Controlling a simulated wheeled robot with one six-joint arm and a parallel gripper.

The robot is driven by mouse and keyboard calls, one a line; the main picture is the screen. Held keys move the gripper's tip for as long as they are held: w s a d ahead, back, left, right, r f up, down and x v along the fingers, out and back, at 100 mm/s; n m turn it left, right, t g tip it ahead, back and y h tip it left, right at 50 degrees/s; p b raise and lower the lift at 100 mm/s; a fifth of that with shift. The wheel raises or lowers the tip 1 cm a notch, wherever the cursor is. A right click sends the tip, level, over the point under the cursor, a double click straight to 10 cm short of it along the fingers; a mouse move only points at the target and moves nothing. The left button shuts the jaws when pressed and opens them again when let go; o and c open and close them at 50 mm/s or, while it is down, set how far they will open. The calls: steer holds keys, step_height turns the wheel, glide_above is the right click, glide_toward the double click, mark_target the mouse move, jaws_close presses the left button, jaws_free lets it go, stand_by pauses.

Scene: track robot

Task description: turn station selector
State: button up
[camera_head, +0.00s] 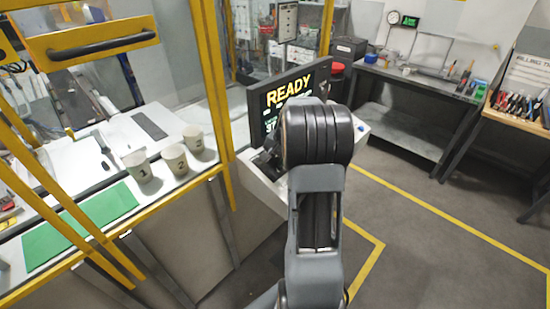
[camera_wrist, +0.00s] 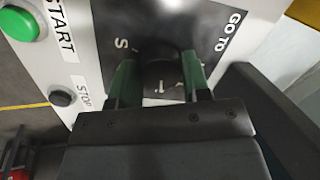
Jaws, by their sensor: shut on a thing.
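The station selector is a dark round knob (camera_wrist: 160,72) on a black plate (camera_wrist: 98,18) with white marks, in the wrist view. A "GO TO" label stands at the plate's upper right. My gripper (camera_wrist: 158,80) has its two green fingers on either side of the knob and is shut on it. The knob's pointer direction is hard to make out in the dark. In the head view, my arm hides most of the control console (camera_head: 262,188), the knob and the fingers.
A green START button (camera_wrist: 22,22) and a dark STOP button (camera_wrist: 61,97) sit left of the selector. A screen (camera_head: 287,95) reading READY stands behind the console. Numbered cups (camera_head: 138,167) stand on the left bench behind yellow posts. Floor at right is open.

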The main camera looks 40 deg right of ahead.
steer(key=shift+n, duration=0.3)
steer(key=shift+c, duration=0.3)
steer(key=n+b, duration=0.2)
steer(key=shift+f+n, duration=0.1)
steer(key=shift+n, duration=0.3)
steer(key=n+b, duration=0.2)
steer(key=n, duration=0.2)
steer(key=shift+w+n+g, duration=0.1)
steer(key=shift+n+g, duration=0.2)
steer(key=n+b, duration=0.2)
steer(key=n, duration=0.2)
steer(key=shift+h, duration=0.3)
steer(key=shift+n+g+b, duration=0.3)
steer(key=shift+n+b, duration=0.25)
steer(key=shift+n, duration=1.15)
steer(key=shift+r+n, duration=0.2)
steer(key=shift+n, duration=0.1)
steer(key=o, duration=0.9)
